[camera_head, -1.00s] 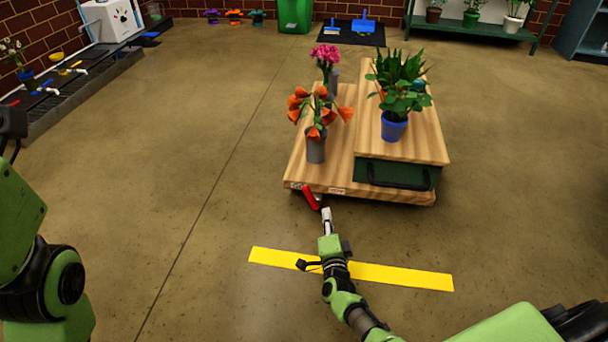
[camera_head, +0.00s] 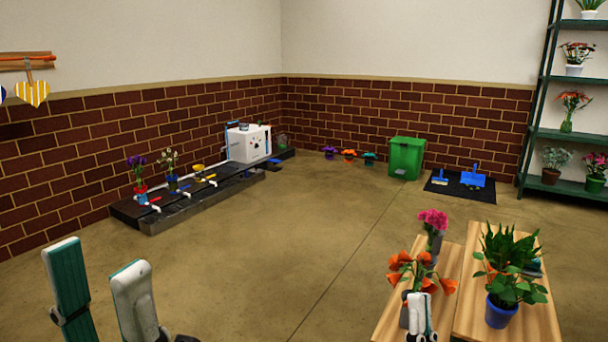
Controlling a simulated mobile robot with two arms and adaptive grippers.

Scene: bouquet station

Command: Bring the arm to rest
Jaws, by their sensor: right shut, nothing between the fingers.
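My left gripper (camera_head: 97,257) is at the lower left, its two pale-and-green fingers pointing up and standing apart with nothing between them. My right gripper (camera_head: 419,303) is at the bottom, right of centre, with its white fingertips together and empty. It appears in front of the wooden cart (camera_head: 385,328) and partly covers the grey vase of orange flowers (camera_head: 422,271). Whether it touches anything there cannot be told. Most of both arms is out of view.
On the cart also stand pink flowers (camera_head: 433,220) and a leafy plant in a blue pot (camera_head: 500,312). A low bench (camera_head: 170,217) with a white machine (camera_head: 248,143) lines the left wall. A green bin (camera_head: 406,158) stands at the back. The middle floor is clear.

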